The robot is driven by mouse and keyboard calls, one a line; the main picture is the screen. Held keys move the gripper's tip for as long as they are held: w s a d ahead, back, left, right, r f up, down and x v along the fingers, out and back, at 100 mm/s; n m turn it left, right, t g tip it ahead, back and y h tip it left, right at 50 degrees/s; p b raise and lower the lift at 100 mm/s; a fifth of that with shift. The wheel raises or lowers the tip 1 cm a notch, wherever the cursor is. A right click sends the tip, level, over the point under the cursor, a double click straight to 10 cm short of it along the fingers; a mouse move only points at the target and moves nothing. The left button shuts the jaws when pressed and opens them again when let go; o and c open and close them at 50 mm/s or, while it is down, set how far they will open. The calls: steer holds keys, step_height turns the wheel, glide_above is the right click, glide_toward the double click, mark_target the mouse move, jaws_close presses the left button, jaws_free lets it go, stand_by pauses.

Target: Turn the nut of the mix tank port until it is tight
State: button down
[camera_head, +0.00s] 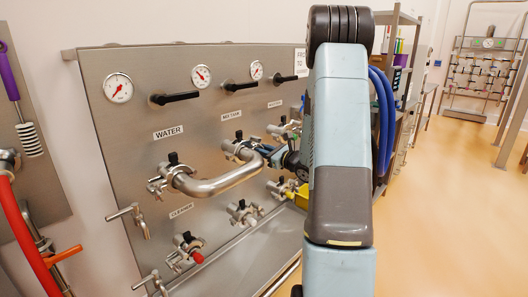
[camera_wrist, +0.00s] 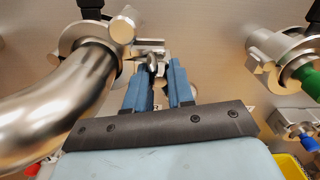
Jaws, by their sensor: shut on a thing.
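A bent steel pipe (camera_head: 222,184) joins the port labelled WATER to the port on its right, whose small label I take for the mix tank. It also shows large at the left in the wrist view (camera_wrist: 55,90). A clamp (camera_wrist: 88,38) rings the pipe end at the right-hand port. Its small metal nut (camera_wrist: 152,61) sits between the blue fingertips of my gripper (camera_wrist: 157,76), which is shut on it. In the head view my gripper (camera_head: 268,152) reaches this port from the right. The nut is partly hidden by the fingers, and its tightness cannot be seen.
The steel panel (camera_head: 130,95) carries gauges (camera_head: 118,88), black lever handles (camera_head: 175,98) and several other clamped ports. A port with a green plug (camera_wrist: 305,75) lies right of my gripper. A red-tipped port (camera_head: 188,252) is below the pipe. Open floor (camera_head: 450,210) lies right.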

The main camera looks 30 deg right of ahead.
steer(key=shift+w+r, duration=0.1)
steer(key=m, duration=0.5)
steer(key=shift+m, duration=0.4)
steer(key=c, duration=1.2)
jaws_free()
steer(key=v, duration=0.9)
